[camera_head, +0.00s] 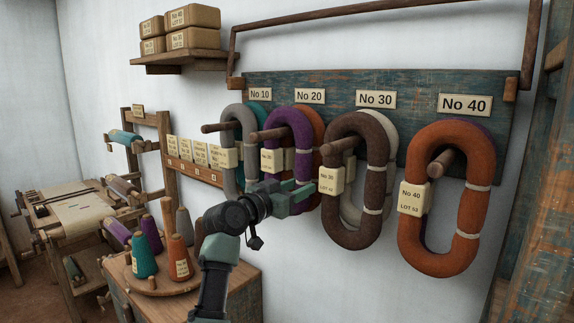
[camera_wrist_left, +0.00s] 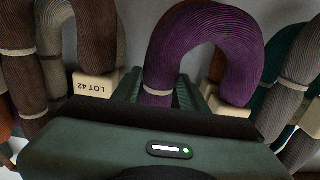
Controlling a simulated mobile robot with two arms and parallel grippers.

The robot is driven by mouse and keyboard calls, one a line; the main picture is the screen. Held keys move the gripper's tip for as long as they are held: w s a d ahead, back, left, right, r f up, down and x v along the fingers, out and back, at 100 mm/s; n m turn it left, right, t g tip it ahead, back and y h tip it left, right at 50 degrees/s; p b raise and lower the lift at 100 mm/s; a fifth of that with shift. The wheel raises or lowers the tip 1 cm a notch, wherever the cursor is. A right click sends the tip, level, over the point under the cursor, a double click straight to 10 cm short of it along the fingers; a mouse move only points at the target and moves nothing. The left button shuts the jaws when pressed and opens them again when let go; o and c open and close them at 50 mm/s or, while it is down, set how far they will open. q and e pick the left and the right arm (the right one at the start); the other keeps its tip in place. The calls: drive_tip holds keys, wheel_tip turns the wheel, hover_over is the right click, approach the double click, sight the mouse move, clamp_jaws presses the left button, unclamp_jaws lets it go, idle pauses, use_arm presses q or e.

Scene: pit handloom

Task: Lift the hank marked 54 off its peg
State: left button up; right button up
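I cannot make out a 54 on any tag. A purple hank (camera_head: 278,133) hangs on a peg under the No 20 plate, its tag (camera_head: 271,160) too small to read fully. My left gripper (camera_head: 308,193) is at its lower part, fingers spread. In the left wrist view a purple strand (camera_wrist_left: 205,45) with a pale tie runs down between the fingers (camera_wrist_left: 158,95); contact is not clear. A brown hank (camera_head: 376,185) hangs to the right under No 30, and an orange hank (camera_head: 468,200) tagged LOT 53 under No 40. My right gripper is not in view.
A grey hank (camera_head: 228,130) hangs close on the left under No 10. The blue-green peg board (camera_head: 340,85) is behind the hanks. A wooden stand with several yarn cones (camera_head: 143,258) is below left. Boxes (camera_head: 192,38) sit on a shelf.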

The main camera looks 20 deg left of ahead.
sight(298, 160)
use_arm(q)
clamp_jaws()
drive_tip(key=shift+s+a+r+b, duration=0.1)
drive_tip(key=shift+r+b, duration=0.1)
drive_tip(key=shift+b, duration=0.4)
wheel_tip(298, 160, up, 7)
drive_tip(key=b, duration=0.3)
drive_tip(key=shift+s+f, duration=0.1)
drive_tip(key=shift+s, duration=0.05)
drive_tip(key=b+v, duration=0.6)
drive_tip(key=v, duration=1.3)
drive_tip(key=shift+s+b, duration=0.25)
drive_tip(key=shift+b, duration=0.05)
drive_tip(key=shift+a, duration=0.1)
